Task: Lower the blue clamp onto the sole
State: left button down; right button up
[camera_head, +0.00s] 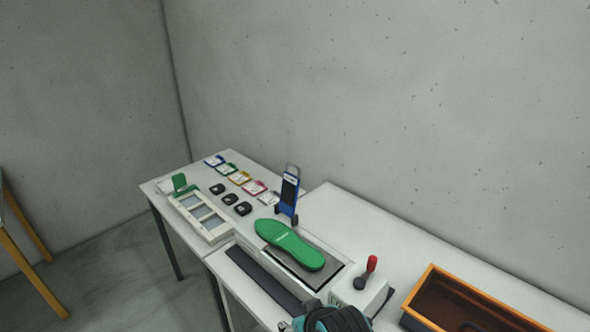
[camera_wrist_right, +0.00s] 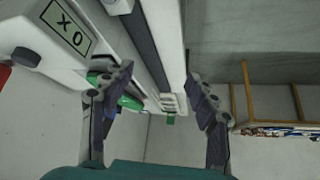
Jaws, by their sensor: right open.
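The blue clamp (camera_head: 289,191) stands raised and upright at the back of the press station, hinged near the far end of the pad. The green sole (camera_head: 289,243) lies on the dark pad (camera_head: 323,275), clear of the clamp. My right gripper (camera_head: 335,318) is at the bottom edge of the head view, in front of the station; its fingertips are hard to make out there. In the right wrist view my right gripper (camera_wrist_right: 168,80) has its fingers spread with nothing between them. A bit of green (camera_wrist_right: 130,103) shows behind its left finger. My left gripper is not in view.
A red-knobbed lever (camera_head: 371,264) stands right of the pad. An orange-rimmed box (camera_head: 431,268) is further right. The table behind the lever is clear.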

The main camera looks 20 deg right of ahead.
jog(key=shift+w+a+r+m+y, duration=0.1)
jog(key=shift+w+r+m+y, duration=0.25)
jog(key=shift+w+r, duration=0.65)
jog(key=c, duration=1)
jog(key=w+r, duration=0.1)
jog(key=w, duration=0.1)
jog(key=w+r+m+y+p, duration=0.1)
jog(key=w+r, duration=0.1)
jog(key=w, duration=0.1)
jog(key=w+r+m+y, duration=0.1)
jog(key=w, duration=0.1)
jog(key=shift+w+r+m+p, duration=0.15)
jog(key=shift+w+m+p, duration=0.1)
jog(key=shift+p, duration=0.15)
grip_shut()
jog(key=w+d+r+m+t+y+p, duration=0.1)
jog(key=w+d+r+m+y, duration=0.15)
jog(key=w, duration=0.45)
jog(key=w+d+r+m+y+p, duration=0.1)
jog(key=w+d+r, duration=0.2)
jog(key=w, duration=0.5)
jog(key=w+d+m+t+y+p, duration=0.1)
jog(key=w+d, duration=0.4)
jog(key=d, duration=0.7)
jog(key=w+d+m+t+y+p, duration=0.2)
jog(key=w+d+t, duration=0.3)
jog(key=d, duration=0.7)
jog(key=shift+w+m+t+y, duration=0.3)
jog(key=shift+m+t+y, duration=0.1)
jog(key=shift+m+y, duration=0.35)
